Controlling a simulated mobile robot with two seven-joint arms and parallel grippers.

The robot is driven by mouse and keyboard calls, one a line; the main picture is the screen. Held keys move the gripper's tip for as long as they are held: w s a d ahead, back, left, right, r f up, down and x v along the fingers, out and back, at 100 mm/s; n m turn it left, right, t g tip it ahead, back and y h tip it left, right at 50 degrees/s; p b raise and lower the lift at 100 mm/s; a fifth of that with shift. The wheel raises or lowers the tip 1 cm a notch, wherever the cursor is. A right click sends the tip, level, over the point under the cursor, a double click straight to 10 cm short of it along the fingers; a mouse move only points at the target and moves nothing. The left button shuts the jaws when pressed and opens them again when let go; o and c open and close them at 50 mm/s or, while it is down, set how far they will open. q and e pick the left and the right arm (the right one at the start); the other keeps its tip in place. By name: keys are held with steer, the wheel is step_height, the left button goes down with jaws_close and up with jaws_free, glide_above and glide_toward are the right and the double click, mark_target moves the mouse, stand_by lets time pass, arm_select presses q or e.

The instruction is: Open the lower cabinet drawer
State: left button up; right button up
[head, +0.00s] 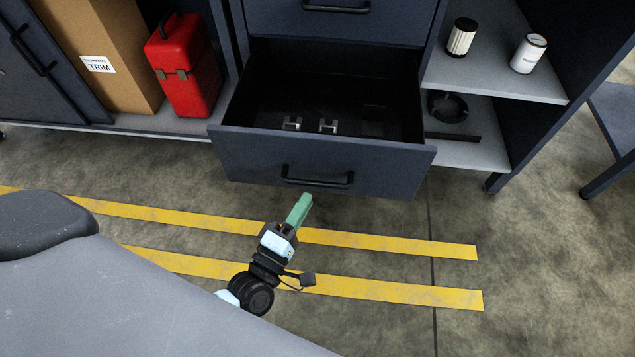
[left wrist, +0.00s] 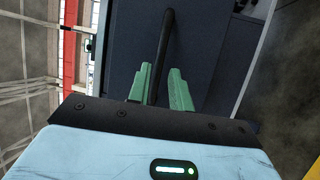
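The lower cabinet drawer (head: 240,155) is dark blue-grey and stands pulled well out, with its inside showing. Its black bar handle (head: 318,183) is on the front face. My left gripper (head: 304,203), with green fingers, is just in front of and below the handle. In the left wrist view the green fingers (left wrist: 161,80) are parted, with the handle (left wrist: 167,35) in line with the gap between them. The fingers do not look closed on the bar; whether they touch it is unclear. My right gripper is not in view.
Two small metal pieces (head: 328,126) lie in the drawer. An upper drawer (head: 300,24) is shut above it. A red case (head: 185,70) and cardboard box (head: 100,45) stand left; shelves with canisters (head: 528,53) are right. The floor (head: 380,220) in front is clear, with yellow stripes.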

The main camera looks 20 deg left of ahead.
mark_target(317, 183)
arm_select(q)
steer(key=shift+x, duration=3)
jaws_close()
steer(key=shift+w+b, duration=0.1)
steer(key=shift+b, duration=0.2)
